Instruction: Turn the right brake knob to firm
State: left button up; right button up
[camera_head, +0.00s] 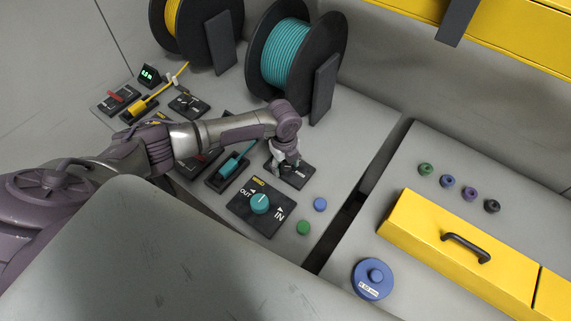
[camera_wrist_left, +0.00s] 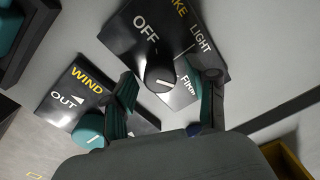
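The right brake knob is a black knob (camera_wrist_left: 159,68) on a black plate marked OFF, LIGHT and FIRM. It has a white line on its top, and I cannot tell for certain which setting it marks. In the head view the brake plate (camera_head: 298,178) is partly hidden by my left gripper (camera_head: 287,166), which points down at it. In the left wrist view, the fingers of my left gripper (camera_wrist_left: 168,92) are apart, one on each side of the knob, with a visible gap on the left. My right gripper is not in view.
The wind plate (camera_head: 240,207) with a teal knob (camera_head: 259,203) lies just in front of the brake plate. A green button (camera_head: 303,227) and a blue button (camera_head: 320,204) sit beside it. A teal cable spool (camera_head: 290,55) stands behind. A yellow drawer box (camera_head: 420,225) is at the right.

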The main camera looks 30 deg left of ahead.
aim_at(284, 167)
pick_arm(q)
notch_tip(284, 167, up, 12)
jog(key=shift+s, duration=0.15)
dwell(0.6)
jog(key=shift+a, duration=0.1)
